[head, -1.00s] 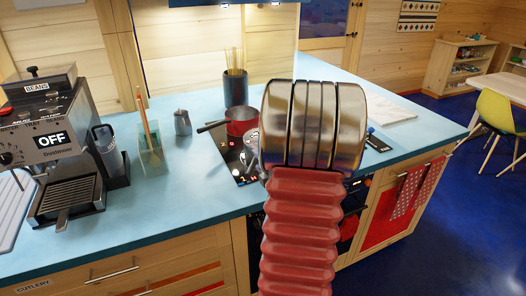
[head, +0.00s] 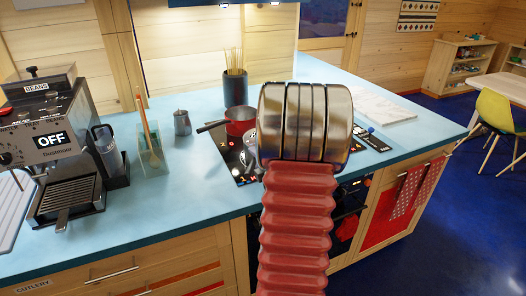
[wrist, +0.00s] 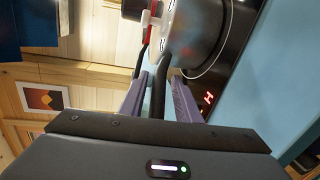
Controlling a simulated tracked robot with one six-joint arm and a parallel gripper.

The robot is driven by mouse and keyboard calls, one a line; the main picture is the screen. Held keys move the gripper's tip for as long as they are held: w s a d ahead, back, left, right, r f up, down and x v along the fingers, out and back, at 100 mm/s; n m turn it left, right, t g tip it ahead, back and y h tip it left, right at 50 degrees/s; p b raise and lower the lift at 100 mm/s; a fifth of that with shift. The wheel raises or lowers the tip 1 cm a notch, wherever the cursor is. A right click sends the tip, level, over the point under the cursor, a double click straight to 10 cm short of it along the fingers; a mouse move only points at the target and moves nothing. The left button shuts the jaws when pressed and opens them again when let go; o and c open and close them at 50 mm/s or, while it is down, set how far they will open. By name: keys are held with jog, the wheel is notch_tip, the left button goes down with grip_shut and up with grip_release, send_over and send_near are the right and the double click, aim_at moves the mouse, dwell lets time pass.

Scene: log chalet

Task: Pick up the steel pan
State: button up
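The steel pan (wrist: 190,30) is at the top of the wrist view, on or just over the black hob; its underside contact is hidden. Its dark handle (wrist: 157,90) runs back towards my gripper (wrist: 160,88). The two purple fingers are apart, one on each side of the handle, with a visible gap at the left finger. In the head view my thick red and metal arm hides my gripper and nearly all of the pan; only a sliver of the pan's edge (head: 251,140) shows left of the arm.
A red pan (head: 240,121) stands behind on the hob. A dark pot of sticks (head: 236,88), a small metal jug (head: 182,122), a clear utensil holder (head: 151,155) and a coffee machine (head: 60,140) stand to the left. The blue worktop is clear at front left.

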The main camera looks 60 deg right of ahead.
grip_shut()
jog(key=shift+f, duration=0.15)
dwell(0.9)
jog(key=shift+r, duration=0.3)
